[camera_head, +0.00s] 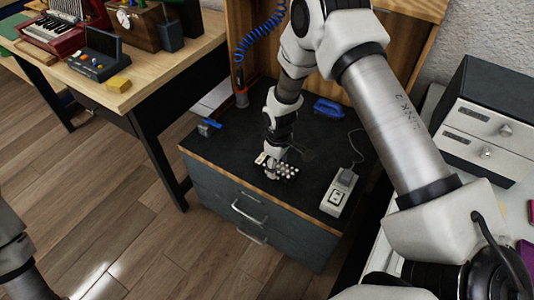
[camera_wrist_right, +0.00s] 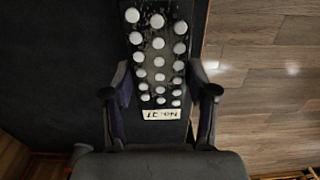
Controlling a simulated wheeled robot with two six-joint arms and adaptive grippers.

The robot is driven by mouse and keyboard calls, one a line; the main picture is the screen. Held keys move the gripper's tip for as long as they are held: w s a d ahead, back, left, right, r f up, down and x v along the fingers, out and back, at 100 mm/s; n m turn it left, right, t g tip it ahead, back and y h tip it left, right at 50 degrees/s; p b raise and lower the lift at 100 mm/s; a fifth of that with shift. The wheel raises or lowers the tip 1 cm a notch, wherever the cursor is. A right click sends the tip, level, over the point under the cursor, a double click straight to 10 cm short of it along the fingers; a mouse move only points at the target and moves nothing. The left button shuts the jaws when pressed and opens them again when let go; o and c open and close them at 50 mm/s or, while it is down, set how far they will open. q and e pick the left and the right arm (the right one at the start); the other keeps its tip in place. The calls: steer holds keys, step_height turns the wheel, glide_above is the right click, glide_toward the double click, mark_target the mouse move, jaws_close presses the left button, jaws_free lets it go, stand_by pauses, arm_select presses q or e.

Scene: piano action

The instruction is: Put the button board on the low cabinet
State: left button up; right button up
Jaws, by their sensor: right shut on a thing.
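The button board (camera_head: 288,170) is a small dark panel with rows of white round buttons. In the right wrist view, the board (camera_wrist_right: 168,52) reaches up from between my fingers and has a white label at its near end. My right gripper (camera_head: 270,166) is shut on it; the fingers show on both sides of the board in the wrist view (camera_wrist_right: 160,95). The low cabinet (camera_head: 215,160) has a dark top with a wooden front edge and grey drawers. The board is over its top near the front edge; I cannot tell whether it touches. My left gripper is out of view.
A white power strip (camera_head: 336,194) with a cable lies right of the board. A wooden table (camera_head: 160,72) stands left, and a grey drawer unit (camera_head: 487,120) right.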

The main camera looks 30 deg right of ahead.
steer(key=w, duration=0.3)
steer(key=w+d, duration=0.1)
steer(key=w, duration=0.2)
steer(key=w+f+b, duration=0.1)
steer(key=w, duration=0.2)
steer(key=shift+d+f, duration=0.1)
steer(key=shift+d, duration=0.15)
steer(key=shift+f, duration=1.6)
steer(key=o, duration=1.3)
steer(key=shift+f, duration=0.15)
steer(key=shift+o, duration=0.2)
step_height(320, 180, up, 12)
steer(key=p, duration=0.1)
steer(key=shift+r, duration=0.2)
